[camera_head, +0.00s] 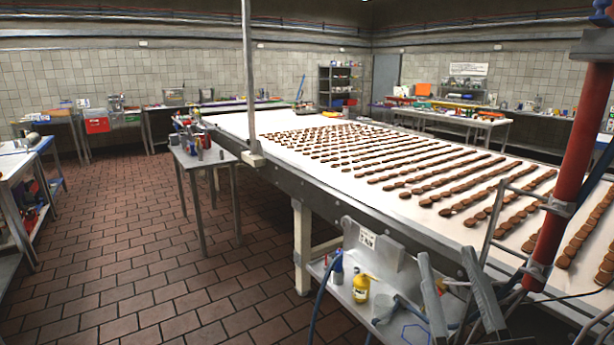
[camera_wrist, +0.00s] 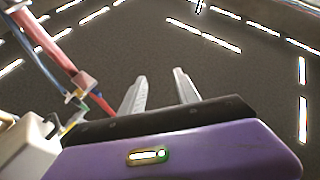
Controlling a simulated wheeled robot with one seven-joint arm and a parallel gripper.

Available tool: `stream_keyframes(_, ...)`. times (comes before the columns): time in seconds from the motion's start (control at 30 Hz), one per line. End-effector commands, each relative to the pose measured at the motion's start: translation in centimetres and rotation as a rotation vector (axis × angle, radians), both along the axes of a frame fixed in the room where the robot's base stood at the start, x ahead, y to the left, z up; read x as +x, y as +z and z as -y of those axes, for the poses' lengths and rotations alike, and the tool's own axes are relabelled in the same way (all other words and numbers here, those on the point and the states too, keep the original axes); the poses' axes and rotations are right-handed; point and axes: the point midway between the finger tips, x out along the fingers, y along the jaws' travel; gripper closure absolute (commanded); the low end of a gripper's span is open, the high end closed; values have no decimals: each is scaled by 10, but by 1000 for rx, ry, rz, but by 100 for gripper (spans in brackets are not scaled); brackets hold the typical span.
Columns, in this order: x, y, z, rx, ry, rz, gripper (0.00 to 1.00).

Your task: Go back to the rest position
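My gripper (camera_head: 446,253) is at the lower right of the head view, with its two grey fingers pointing upward beside the near edge of the conveyor. The fingers stand apart with nothing between them. In the wrist view my gripper (camera_wrist: 160,73) is also open and empty, against a dark ceiling with strip lights. The rows of brown cookies (camera_head: 445,185) lie on the white conveyor (camera_head: 235,122). No cookie shows in the wrist view.
A low shelf (camera_head: 345,292) at the conveyor's side holds a yellow bottle (camera_head: 361,289) and a blue bottle (camera_head: 337,268). A red post (camera_head: 572,165) rises at the right. A small metal table (camera_head: 205,157) stands left of the conveyor. The brick floor (camera_head: 110,220) is clear at left.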

Motion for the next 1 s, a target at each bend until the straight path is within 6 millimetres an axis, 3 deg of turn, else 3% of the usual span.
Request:
stream_keyframes(0.03, -11, -22, 1, 12, 16, -35, 62)
stream_keyframes(0.1, -26, -46, 1, 32, 36, -71, 62)
stream_keyframes(0.4, -102, -136, 8, 133, 94, -248, 62)
stream_keyframes(0.8, -224, -228, 23, 256, 74, -560, 62)
stream_keyframes(1.0, -282, -264, 27, 276, 38, -739, 62)
